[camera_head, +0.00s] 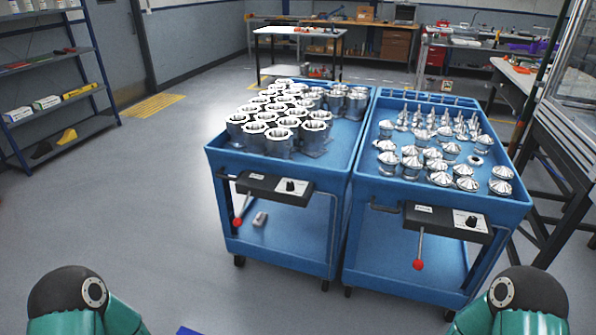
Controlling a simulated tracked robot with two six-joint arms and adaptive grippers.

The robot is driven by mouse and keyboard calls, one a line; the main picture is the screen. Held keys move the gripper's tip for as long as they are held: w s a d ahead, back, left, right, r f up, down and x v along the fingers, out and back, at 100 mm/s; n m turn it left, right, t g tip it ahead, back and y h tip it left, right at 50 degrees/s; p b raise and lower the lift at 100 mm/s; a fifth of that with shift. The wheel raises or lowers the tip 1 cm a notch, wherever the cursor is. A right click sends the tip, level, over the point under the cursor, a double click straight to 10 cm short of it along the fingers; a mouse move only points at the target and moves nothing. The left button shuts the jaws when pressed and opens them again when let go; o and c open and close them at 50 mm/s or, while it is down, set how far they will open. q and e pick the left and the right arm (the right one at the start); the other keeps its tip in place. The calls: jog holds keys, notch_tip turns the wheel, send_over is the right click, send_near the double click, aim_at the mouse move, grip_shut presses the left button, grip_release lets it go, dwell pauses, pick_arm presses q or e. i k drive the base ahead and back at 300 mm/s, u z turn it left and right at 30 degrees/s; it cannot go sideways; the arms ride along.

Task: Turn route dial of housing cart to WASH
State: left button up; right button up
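Two blue carts stand side by side in front of me. The left cart (222,160) carries many hollow, open-topped metal housings (273,140). On its front is a black panel (262,187) with a small label, a dark dial (290,186) on a white plate, and a red-knobbed lever (238,221) hanging down at the left. The dial's markings are too small to read, so its setting cannot be told. Only green and dark parts of my two arms show at the bottom corners. Both grippers are out of view.
The right cart (512,211) carries cone-topped metal parts (441,165) and has a similar panel with a dial (470,221) and red-knobbed lever (418,264). Shelving (66,100) stands at left, a workbench (560,140) at right. The floor (180,230) before the left cart is clear.

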aim_at(289, 187)
jog(key=z, duration=0.05)
jog(key=i, duration=0.55)
jog(key=u, duration=0.45)
jog(key=k, duration=0.85)
jog(key=z, duration=0.85)
jog(key=i, duration=1.6)
jog(key=z, duration=0.05)
